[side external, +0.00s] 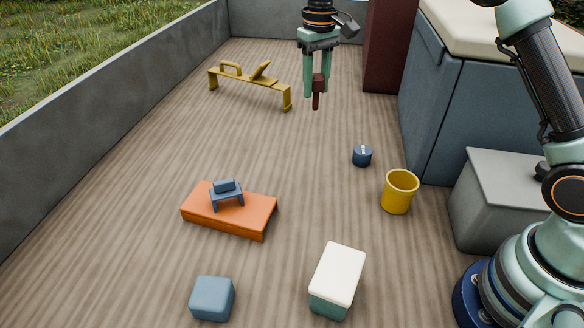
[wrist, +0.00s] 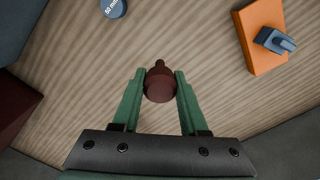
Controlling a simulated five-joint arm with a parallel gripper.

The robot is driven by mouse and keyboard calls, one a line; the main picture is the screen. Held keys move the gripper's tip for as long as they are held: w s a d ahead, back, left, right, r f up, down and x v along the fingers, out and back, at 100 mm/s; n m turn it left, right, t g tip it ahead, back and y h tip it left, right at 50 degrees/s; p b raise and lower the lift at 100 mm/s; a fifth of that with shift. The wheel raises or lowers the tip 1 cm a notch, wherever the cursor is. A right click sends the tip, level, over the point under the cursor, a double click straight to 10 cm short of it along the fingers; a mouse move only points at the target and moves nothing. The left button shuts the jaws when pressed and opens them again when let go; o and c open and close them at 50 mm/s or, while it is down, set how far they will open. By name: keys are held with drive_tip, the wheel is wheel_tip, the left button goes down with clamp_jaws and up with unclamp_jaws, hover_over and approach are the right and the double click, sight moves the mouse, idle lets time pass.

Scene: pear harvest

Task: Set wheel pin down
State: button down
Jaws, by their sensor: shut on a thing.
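The wheel pin, a dark red peg (side external: 317,92), is held upright between the fingers of my gripper (side external: 317,80). In the wrist view the dark red pin (wrist: 160,85) sits between the green fingertips of my gripper (wrist: 161,88), with its narrower end pointing away from the gripper. In the side view its lower end appears clear of the wooden floor, but the exact height is hard to tell. My gripper is shut on it.
A yellow bench-like piece (side external: 250,86) stands at left rear. An orange block (side external: 243,212) bears a small blue stand (side external: 226,192). A dark blue weight (side external: 362,156), a yellow bucket (side external: 398,192), a white-lidded box (side external: 337,277) and a blue cube (side external: 212,299) stand around. The middle floor is bare.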

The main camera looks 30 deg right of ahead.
wheel_tip(320, 180, down, 16)
drive_tip(key=shift+r, duration=0.1)
idle(0.4)
drive_tip(key=shift+c, duration=2.2)
unclamp_jaws()
